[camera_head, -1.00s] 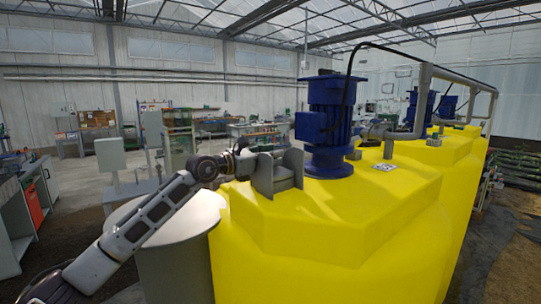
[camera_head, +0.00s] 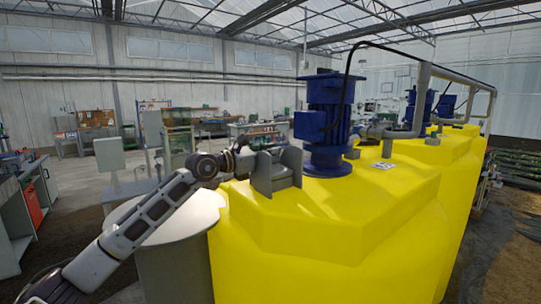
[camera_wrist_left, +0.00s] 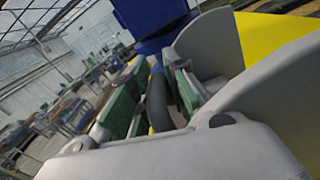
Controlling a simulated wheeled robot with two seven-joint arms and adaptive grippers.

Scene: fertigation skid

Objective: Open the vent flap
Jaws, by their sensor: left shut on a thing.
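The vent flap (camera_head: 275,170) is a grey part between two upright grey side plates, on the near left end of the yellow tank (camera_head: 330,225). My left gripper (camera_head: 243,158) reaches it from the left, at the flap's left side. In the left wrist view, the green-padded fingers (camera_wrist_left: 155,100) are shut on a dark grey curved bar, the flap's handle (camera_wrist_left: 158,103). The grey side plate (camera_wrist_left: 208,45) rises close to the fingers on the right. How far the flap is tilted is hard to tell. My right gripper does not show.
A blue motor (camera_head: 325,125) stands on the tank just right of the flap. A round grey drum (camera_head: 172,225) stands left of the tank, under my left arm. Benches and shelves line the far wall, well away.

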